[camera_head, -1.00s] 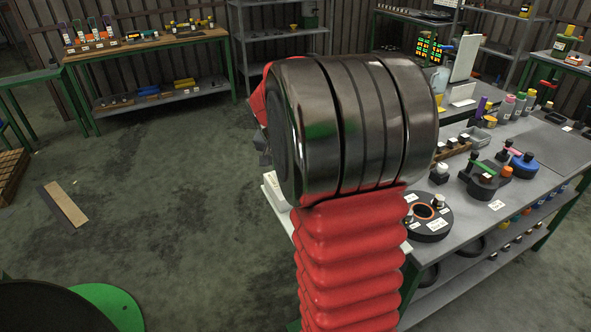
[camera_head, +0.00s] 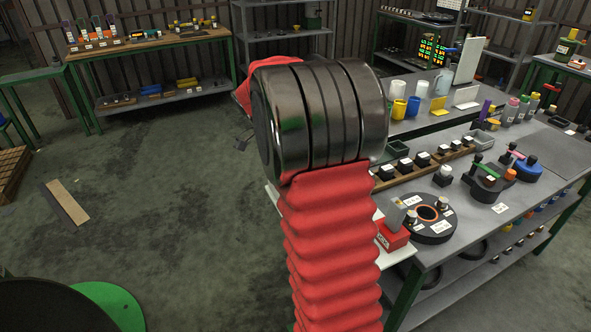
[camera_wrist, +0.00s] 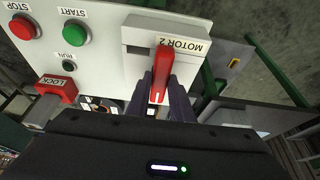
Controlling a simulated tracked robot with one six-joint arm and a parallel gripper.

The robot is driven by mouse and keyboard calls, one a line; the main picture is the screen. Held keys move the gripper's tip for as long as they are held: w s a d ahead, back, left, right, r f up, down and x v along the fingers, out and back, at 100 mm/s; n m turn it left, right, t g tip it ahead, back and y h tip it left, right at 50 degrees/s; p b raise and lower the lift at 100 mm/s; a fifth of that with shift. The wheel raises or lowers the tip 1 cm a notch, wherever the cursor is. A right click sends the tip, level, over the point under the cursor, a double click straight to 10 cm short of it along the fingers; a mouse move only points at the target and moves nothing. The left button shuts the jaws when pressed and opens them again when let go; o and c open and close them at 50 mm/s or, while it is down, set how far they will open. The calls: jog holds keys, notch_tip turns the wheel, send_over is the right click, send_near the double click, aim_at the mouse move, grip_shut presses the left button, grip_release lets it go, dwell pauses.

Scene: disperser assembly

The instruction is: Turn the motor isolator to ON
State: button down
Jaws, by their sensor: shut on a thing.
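In the wrist view, the motor isolator is a red handle (camera_wrist: 161,72) on a grey plate (camera_wrist: 134,36) labelled MOTOR 2, on a white panel (camera_wrist: 112,50). The picture is upside down there. My gripper (camera_wrist: 158,95) has its dark fingers closed on both sides of the handle's end. The handle lies nearly along the picture's vertical, tilted slightly. No ON or OFF marking is readable. In the head view my own arm hides the gripper and the handle.
Beside the isolator are a red STOP button (camera_wrist: 22,27), a green START button (camera_wrist: 76,32), a RUN lamp (camera_wrist: 74,60) and a red LOCK block (camera_wrist: 57,90). A workbench (camera_head: 470,222) with a round black fixture (camera_head: 430,228) stands right of my arm.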

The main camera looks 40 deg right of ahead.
jog(key=shift+s, duration=0.2)
dwell(0.3)
jog(key=c, duration=1.7)
grip_release()
jog(key=shift+d, duration=0.1)
jog(key=shift+c, duration=0.2)
jog(key=shift+o, duration=0.9)
jog(key=shift+w, duration=0.1)
jog(key=shift+r, duration=0.1)
jog(key=v, duration=1.3)
jog(key=shift+a+r, duration=0.2)
jog(key=shift+r, duration=0.1)
